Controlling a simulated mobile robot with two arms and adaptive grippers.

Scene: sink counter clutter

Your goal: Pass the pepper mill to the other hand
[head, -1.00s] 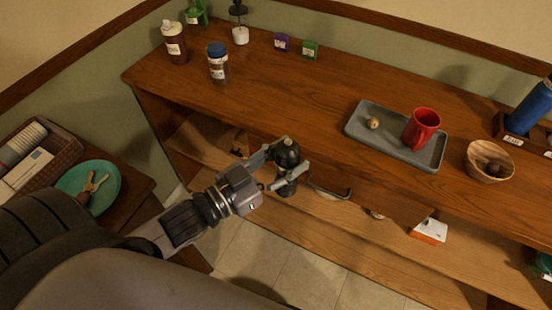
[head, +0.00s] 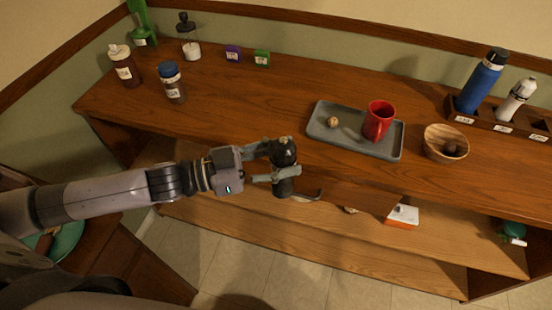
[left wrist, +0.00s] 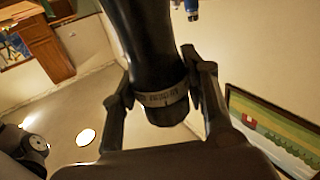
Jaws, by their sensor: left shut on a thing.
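The pepper mill (head: 283,153) is dark, nearly black, with a rounded top. My left gripper (head: 278,160) is shut on it and holds it upright in front of the counter's front edge, clear of the counter. In the left wrist view the mill (left wrist: 152,50) stands between the two fingers (left wrist: 160,95), with a pale lettered band near its end. My right gripper is in neither view.
A grey tray (head: 335,138) holds a red mug (head: 378,120) and a small round brown thing (head: 332,122). A wooden bowl (head: 446,143) stands right of it. Bottles (head: 171,82) stand at the back left. An open lower shelf (head: 330,233) lies below.

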